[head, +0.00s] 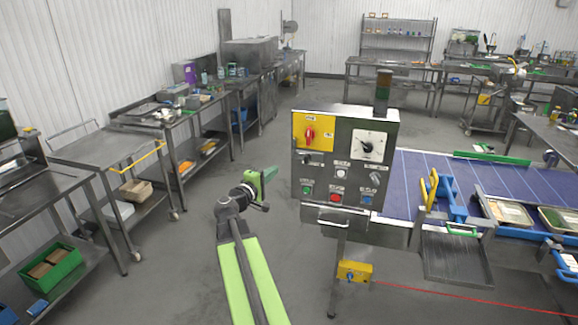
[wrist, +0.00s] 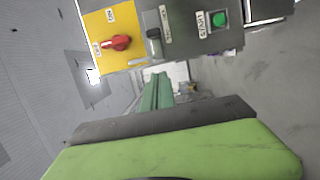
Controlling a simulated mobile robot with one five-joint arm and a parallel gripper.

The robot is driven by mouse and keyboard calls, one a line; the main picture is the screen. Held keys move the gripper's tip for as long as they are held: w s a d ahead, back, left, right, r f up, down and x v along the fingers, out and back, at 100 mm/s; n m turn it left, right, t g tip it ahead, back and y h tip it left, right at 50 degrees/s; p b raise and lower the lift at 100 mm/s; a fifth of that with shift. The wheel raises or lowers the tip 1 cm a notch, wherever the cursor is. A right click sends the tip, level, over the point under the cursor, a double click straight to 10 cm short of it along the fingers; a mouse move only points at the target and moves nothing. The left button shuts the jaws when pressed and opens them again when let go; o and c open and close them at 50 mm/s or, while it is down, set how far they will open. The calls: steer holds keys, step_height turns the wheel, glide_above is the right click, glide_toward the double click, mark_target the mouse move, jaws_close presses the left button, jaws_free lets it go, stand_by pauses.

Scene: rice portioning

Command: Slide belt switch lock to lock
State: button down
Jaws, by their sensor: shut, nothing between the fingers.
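The control panel (head: 345,150) is a grey box on a leg, right of centre in the head view. Its upper left has a yellow plate (head: 318,144) with a red rotary switch (head: 309,133); the wrist view shows this red switch (wrist: 117,42) too. A small dark switch (wrist: 153,42) sits beside the yellow plate. I cannot tell which part is the belt switch lock, or its position. My gripper (head: 271,173) is left of the panel and apart from it. Its green fingers (wrist: 157,88) are shut and empty.
Below are a green button (head: 307,190), a red button (head: 335,197) and a blue button (head: 367,200). A dial (head: 370,144) is at upper right. Steel tables (head: 95,150) stand left; the floor between is clear.

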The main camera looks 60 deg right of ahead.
glide_toward(301, 156)
steer(key=w+d, duration=0.3)
steer(key=shift+w+d+f, duration=0.1)
steer(key=shift+w+d, duration=0.15)
steer(key=shift+d, duration=0.05)
steer(key=s, duration=0.1)
steer(key=s+d, duration=0.1)
steer(key=s, duration=0.1)
steer(key=shift+s+d, duration=0.15)
steer(key=shift+d, duration=0.05)
steer(key=shift+s+d, duration=0.15)
steer(key=shift+s, duration=0.15)
